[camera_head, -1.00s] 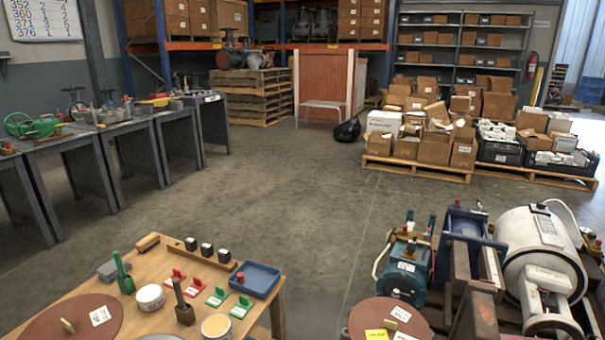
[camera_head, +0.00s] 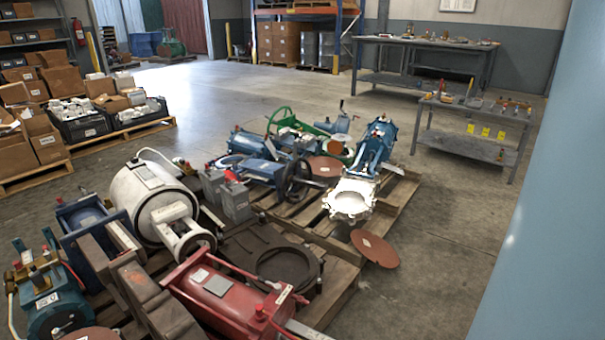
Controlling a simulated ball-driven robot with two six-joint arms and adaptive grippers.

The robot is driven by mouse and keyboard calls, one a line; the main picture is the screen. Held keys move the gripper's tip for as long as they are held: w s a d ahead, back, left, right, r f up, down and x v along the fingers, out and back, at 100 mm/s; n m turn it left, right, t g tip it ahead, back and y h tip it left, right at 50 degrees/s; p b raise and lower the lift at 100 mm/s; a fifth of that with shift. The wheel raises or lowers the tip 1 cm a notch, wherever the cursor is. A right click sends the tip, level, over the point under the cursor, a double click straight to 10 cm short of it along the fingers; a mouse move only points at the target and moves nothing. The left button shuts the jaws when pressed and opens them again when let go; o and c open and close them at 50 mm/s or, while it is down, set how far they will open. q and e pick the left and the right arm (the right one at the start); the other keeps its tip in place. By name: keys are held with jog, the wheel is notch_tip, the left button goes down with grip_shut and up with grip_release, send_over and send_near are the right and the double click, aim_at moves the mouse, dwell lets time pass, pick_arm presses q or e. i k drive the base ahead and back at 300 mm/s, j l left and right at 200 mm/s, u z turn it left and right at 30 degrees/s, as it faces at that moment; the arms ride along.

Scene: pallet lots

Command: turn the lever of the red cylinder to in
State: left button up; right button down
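The red cylinder (camera_head: 222,290) lies on a pallet at the bottom centre of the head view, with a pale label plate on its top. A small red knob (camera_head: 262,311) shows at its right end, near a white tag. I cannot tell which part is the lever or how it is set. Neither of my grippers is in view.
A white drum-shaped unit (camera_head: 143,205) and a teal machine (camera_head: 52,300) stand left of the red cylinder. Blue valves (camera_head: 375,145) sit on the pallet behind. A brown disc (camera_head: 375,248) lies at the pallet's right edge. Open floor (camera_head: 420,285) lies to the right.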

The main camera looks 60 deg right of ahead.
aim_at(277, 286)
jog(key=z, duration=1.5)
